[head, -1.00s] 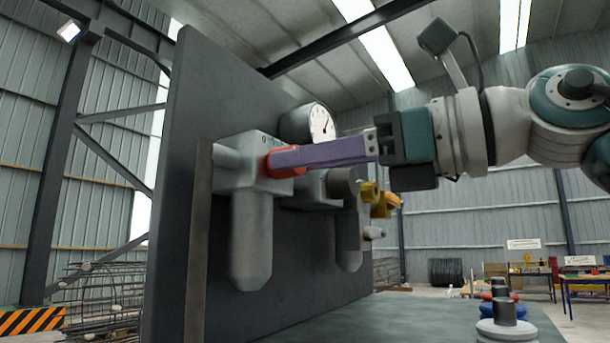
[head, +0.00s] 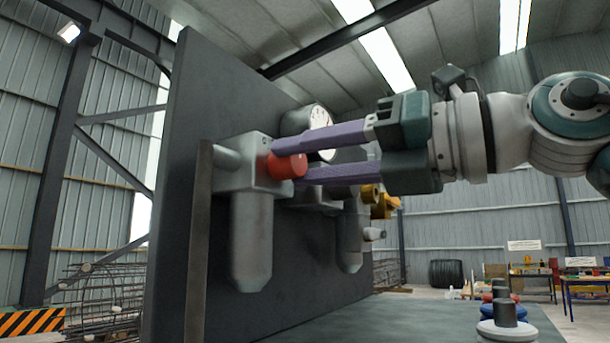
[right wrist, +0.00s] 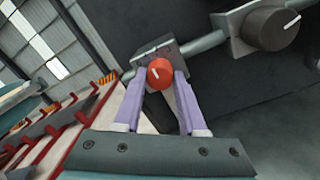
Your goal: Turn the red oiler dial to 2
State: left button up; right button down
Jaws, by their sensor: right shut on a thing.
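The red oiler dial (head: 287,166) sticks out from a grey oiler body (head: 249,230) on the dark upright panel. My right gripper (head: 280,160) has its two purple fingers at the dial, one above and one below in the head view. In the right wrist view the red dial (right wrist: 160,73) sits between the fingertips, and my right gripper (right wrist: 162,84) is shut on it. A short white mark shows on the dial's face. The scale numbers cannot be read. My left gripper is not in view.
A round white gauge (head: 321,127) sits behind the upper finger, partly covered. A dark knob with a white mark (right wrist: 268,28) is beside the dial in the wrist view. Yellow fittings (head: 380,204) are farther along the panel. Stacked knobs (head: 505,312) stand at the lower right.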

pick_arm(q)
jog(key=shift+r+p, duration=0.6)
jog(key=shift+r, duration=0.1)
pick_arm(e)
jog(key=shift+m, duration=1.6)
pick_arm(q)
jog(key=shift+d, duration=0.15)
pick_arm(e)
jog(key=shift+c, duration=2.3)
grip_release()
